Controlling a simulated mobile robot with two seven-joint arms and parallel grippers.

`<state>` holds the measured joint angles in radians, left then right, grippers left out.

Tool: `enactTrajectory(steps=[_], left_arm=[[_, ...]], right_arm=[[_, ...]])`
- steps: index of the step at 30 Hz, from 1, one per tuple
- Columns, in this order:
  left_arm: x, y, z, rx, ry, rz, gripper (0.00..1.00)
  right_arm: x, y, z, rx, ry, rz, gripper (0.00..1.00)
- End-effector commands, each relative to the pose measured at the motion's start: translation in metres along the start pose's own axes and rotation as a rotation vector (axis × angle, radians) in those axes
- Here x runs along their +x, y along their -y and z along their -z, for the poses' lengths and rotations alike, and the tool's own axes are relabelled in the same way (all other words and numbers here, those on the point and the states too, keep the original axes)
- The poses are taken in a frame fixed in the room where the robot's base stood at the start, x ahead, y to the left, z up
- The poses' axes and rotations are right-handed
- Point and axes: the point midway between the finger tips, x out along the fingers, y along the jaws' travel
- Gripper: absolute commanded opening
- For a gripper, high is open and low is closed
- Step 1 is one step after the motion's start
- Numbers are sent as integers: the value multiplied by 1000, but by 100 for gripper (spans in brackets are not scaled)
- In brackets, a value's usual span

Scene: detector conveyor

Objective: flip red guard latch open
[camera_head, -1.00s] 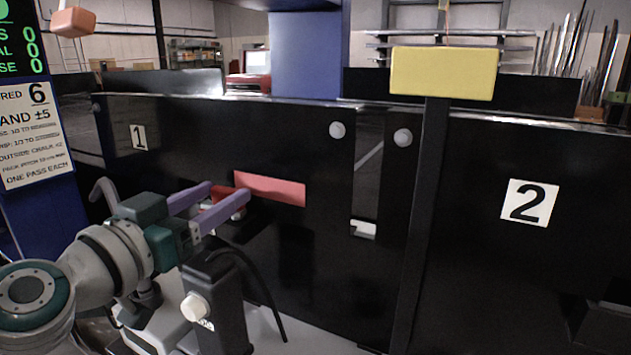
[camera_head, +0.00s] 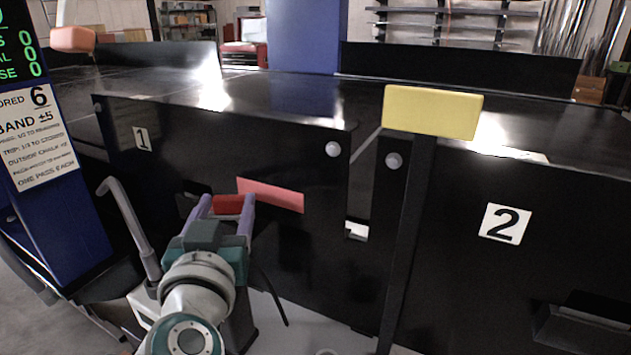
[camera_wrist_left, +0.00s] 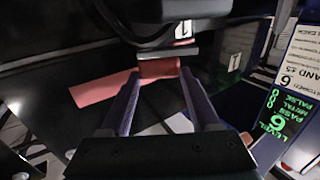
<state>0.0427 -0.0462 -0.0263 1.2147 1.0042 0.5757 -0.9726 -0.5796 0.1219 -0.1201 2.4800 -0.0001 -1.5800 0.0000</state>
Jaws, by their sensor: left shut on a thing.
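The red guard latch (camera_head: 228,205) is a small dark-red block on the front of the black conveyor panel marked 1. It also shows in the left wrist view (camera_wrist_left: 160,68). My left gripper (camera_head: 226,200) has its two purple fingers at either end of the red block and is shut on it. In the left wrist view the block lies at the fingertips (camera_wrist_left: 158,76). A flat pinkish-red plate (camera_head: 271,195) is on the panel just right of the block; it also shows in the left wrist view (camera_wrist_left: 100,88). My right gripper is not in view.
A yellow block (camera_head: 432,112) tops a dark upright post right of the gripper. A blue cabinet with a score sign (camera_head: 42,135) stands at left, with a grey bent handle (camera_head: 125,220) near my arm. Panel 2 (camera_head: 505,224) is at right.

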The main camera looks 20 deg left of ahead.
Motion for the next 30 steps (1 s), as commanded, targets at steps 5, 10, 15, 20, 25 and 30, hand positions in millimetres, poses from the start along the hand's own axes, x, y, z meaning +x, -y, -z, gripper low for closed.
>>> enactTrajectory(steps=[5,10,15,20,25,30], left_arm=[[0,-1,1,0,-2,0,7],[0,-1,1,0,-2,0,65],[0,0,0,0,-1,0,84],[0,0,0,0,0,-1,92],[0,0,0,0,0,-3,92],[1,2,-2,4,-1,-50,92]], right_arm=[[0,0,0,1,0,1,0],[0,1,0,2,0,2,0],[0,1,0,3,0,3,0],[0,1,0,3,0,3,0],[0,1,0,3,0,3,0],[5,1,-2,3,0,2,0]])
